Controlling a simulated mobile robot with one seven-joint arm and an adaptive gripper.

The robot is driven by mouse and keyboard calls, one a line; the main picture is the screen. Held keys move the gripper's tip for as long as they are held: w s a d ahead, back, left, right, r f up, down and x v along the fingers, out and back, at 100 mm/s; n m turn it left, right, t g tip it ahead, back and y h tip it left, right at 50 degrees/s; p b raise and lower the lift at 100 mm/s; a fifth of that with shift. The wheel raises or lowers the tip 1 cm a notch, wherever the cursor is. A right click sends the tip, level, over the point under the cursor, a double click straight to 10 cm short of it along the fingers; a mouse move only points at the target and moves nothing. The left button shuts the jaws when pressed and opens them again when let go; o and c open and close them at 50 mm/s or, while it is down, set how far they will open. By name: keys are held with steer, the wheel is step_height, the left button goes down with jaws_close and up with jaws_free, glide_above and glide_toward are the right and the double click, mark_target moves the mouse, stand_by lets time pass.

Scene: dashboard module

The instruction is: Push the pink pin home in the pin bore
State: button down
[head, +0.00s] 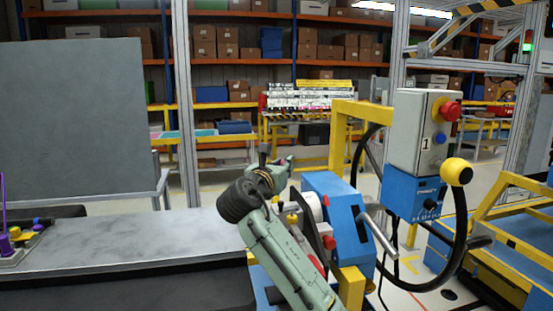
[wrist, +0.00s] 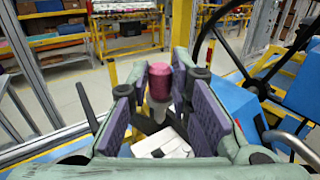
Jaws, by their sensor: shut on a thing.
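The pink pin (wrist: 160,76) stands between the fingertips of my gripper (wrist: 161,88) in the wrist view, its pink head up and a grey shank below. In the head view my gripper (head: 275,165) is at the end of my green arm, left of a blue machine, and the pin cannot be made out there. A white block (wrist: 162,145) shows below the pin in the wrist view. I cannot make out the pin bore or tell whether the pin touches anything.
The blue machine (head: 335,205) with a grey lever stands close right of my gripper. Behind it is a control box (head: 422,130) with a red button and a black hose. Yellow rails stand at right.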

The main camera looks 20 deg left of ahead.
steer(key=shift+w+a+r, duration=0.1)
steer(key=shift+w+a, duration=0.05)
steer(key=shift+s+r, duration=0.1)
steer(key=shift+s, duration=0.1)
steer(key=shift+f+b, duration=1.4)
steer(key=shift+f, duration=1.5)
steer(key=shift+p, duration=0.7)
steer(key=shift+f+b, duration=0.6)
steer(key=shift+f, duration=0.5)
steer(key=shift+r, duration=0.1)
steer(key=shift+r+p, duration=0.5)
steer(key=shift+p, duration=0.2)
